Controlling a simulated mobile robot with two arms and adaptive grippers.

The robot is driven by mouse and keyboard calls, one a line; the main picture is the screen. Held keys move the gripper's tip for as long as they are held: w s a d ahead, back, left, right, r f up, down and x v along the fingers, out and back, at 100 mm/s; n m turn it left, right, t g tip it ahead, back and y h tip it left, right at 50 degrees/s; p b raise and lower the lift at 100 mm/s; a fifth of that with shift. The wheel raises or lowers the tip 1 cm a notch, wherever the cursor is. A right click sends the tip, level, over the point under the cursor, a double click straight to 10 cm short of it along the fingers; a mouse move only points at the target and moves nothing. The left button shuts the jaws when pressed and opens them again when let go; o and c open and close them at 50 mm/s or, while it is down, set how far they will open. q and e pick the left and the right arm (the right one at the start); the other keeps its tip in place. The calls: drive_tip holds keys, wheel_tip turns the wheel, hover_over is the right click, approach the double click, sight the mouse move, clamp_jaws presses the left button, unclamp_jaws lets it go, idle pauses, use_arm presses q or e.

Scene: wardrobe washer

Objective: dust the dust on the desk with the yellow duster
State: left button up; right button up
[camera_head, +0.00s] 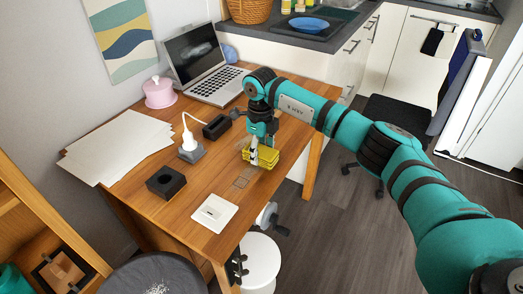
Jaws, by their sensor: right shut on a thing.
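The yellow duster (265,156) is at the right part of the wooden desk (208,180). My right gripper (258,148) points down and is shut on the duster, which sits at or just above the desk top; I cannot tell if it touches. A faint greyish patch (242,182), perhaps dust, shows on the desk just in front of the duster. My left gripper is not in view.
An open laptop (215,85), a pink pot (159,93), white papers (118,148), a black box (165,181), a white plug on a grey block (191,150) and a white square plate (214,213) lie on the desk. A white stool (260,260) stands at its front.

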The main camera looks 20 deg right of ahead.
sight(235, 192)
drive_tip(key=shift+s+a, duration=0.25)
drive_tip(key=shift+a, duration=0.05)
drive_tip(key=shift+s+a+p, duration=0.5)
drive_tip(key=shift+p, duration=0.1)
drive_tip(key=s+a, duration=0.1)
drive_tip(key=a, duration=0.1)
drive_tip(key=s+a+p, duration=0.1)
drive_tip(key=shift+s+a, duration=0.1)
drive_tip(key=shift+a, duration=0.25)
drive_tip(key=shift+s+a+p, duration=0.2)
drive_tip(key=shift+p, duration=0.15)
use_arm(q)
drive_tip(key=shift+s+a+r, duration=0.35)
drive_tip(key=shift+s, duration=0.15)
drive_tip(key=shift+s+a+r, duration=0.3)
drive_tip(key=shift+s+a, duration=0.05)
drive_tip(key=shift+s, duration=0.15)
use_arm(e)
drive_tip(key=shift+f, duration=0.15)
drive_tip(key=s+a+p, duration=0.1)
drive_tip(key=s+a, duration=0.3)
drive_tip(key=shift+a+p, duration=0.25)
drive_tip(key=shift+p, duration=0.15)
drive_tip(key=shift+s+a, duration=0.15)
drive_tip(key=shift+a, duration=0.1)
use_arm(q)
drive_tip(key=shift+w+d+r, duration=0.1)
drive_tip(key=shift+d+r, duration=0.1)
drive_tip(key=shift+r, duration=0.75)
